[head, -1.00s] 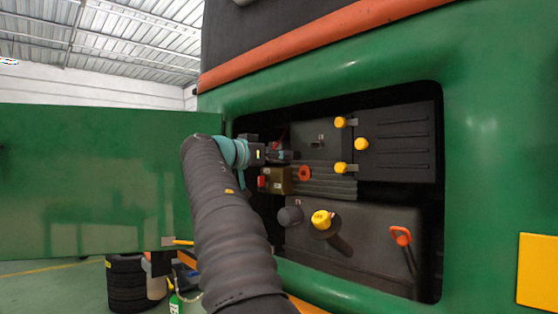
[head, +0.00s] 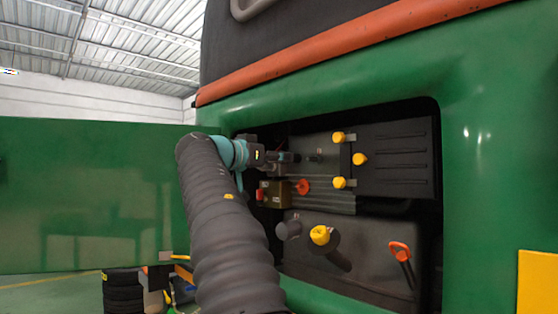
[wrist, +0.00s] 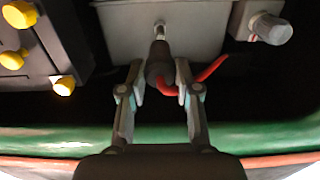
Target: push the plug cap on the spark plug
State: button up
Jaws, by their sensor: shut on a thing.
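The plug cap (wrist: 158,64) is a dark sleeve with a red lead bending off to the right in the wrist view. My gripper (wrist: 159,78) is shut on it, one finger on each side. The spark plug (wrist: 160,28) is a small metal stud on the grey engine block, straight ahead of the cap's far end. The cap and plug line up in the wrist view; I cannot tell whether they touch. In the head view my gripper (head: 288,157) is inside the bay, just left of the spark plug (head: 313,156). The cap is hard to make out there.
The bay has a green frame (head: 462,200) and an open green door (head: 90,195) at left. Yellow knobs (head: 360,159) sit on the dark box at right. Below are a yellow cap (head: 320,235), a grey knob (head: 288,230) and an orange handle (head: 399,250).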

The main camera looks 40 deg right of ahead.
aim_at(298, 159)
jog(key=shift+w+d+p, duration=0.15)
jog(key=shift+d+p, duration=0.05)
jog(key=shift+d, duration=1.6)
jog(key=shift+w+d+p, duration=0.15)
jog(key=shift+d+p, duration=0.05)
jog(key=shift+d, duration=1.6)
dwell(3.1)
jog(key=o, duration=1.2)
jog(key=shift+c, duration=0.9)
jog(key=shift+a, duration=0.15)
